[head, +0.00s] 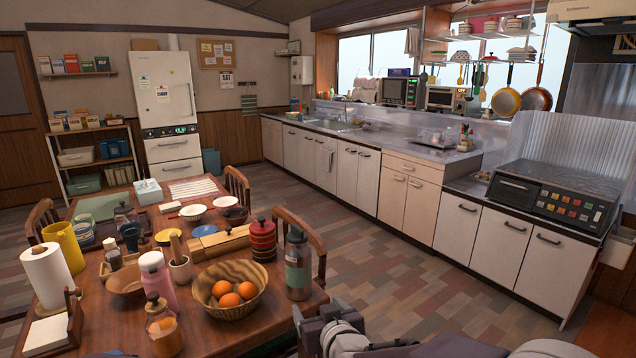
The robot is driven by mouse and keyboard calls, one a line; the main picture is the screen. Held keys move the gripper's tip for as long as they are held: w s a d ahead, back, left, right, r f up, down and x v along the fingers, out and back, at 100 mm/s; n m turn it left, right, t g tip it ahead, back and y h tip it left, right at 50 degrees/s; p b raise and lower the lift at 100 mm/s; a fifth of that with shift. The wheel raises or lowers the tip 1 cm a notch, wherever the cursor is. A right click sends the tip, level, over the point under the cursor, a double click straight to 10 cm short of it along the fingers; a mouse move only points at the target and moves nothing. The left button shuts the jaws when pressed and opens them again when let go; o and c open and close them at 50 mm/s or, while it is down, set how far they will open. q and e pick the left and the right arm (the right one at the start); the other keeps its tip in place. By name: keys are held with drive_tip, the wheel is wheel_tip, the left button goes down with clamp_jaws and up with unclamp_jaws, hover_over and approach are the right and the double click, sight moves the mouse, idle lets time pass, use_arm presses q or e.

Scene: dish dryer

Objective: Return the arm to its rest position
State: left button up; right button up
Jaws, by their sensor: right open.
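My right gripper (316,328) shows at the bottom edge, just right of the dining table's (200,335) near right corner. It is open, and I see nothing held in it. My right arm (430,345) stretches from it along the bottom edge to the right. Most of the arm is cut off by the frame. My left gripper is not in view.
Near the gripper on the table stand a green bottle (298,265) and a wicker basket (240,307) with oranges (229,300). A chair (301,237) is at the table's right side. The floor (400,270) between table and kitchen counter (415,149) is clear.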

drive_tip(key=s+d+f+m+g+h, duration=0.1)
drive_tip(key=s+d+f+g+h, duration=0.1)
drive_tip(key=d+f, duration=0.35)
drive_tip(key=s+d+f+m+g+h, duration=0.1)
drive_tip(key=s+d+f+m+g, duration=0.15)
drive_tip(key=d, duration=0.65)
drive_tip(key=s+d+f+g, duration=0.2)
drive_tip(key=s+f+g, duration=0.15)
drive_tip(key=s, duration=0.45)
drive_tip(key=s+d+f+g, duration=0.1)
drive_tip(key=s+f+g, duration=0.2)
drive_tip(key=s+f, duration=0.35)
wheel_tip(320, 180, up, 27)
drive_tip(key=s+p, duration=0.2)
drive_tip(key=p, duration=2.3)
drive_tip(key=shift+s+d+r+g+h+p, duration=0.2)
drive_tip(key=shift+s+g+h+p, duration=0.1)
drive_tip(key=shift+g+p, duration=0.1)
drive_tip(key=shift+a, duration=0.1)
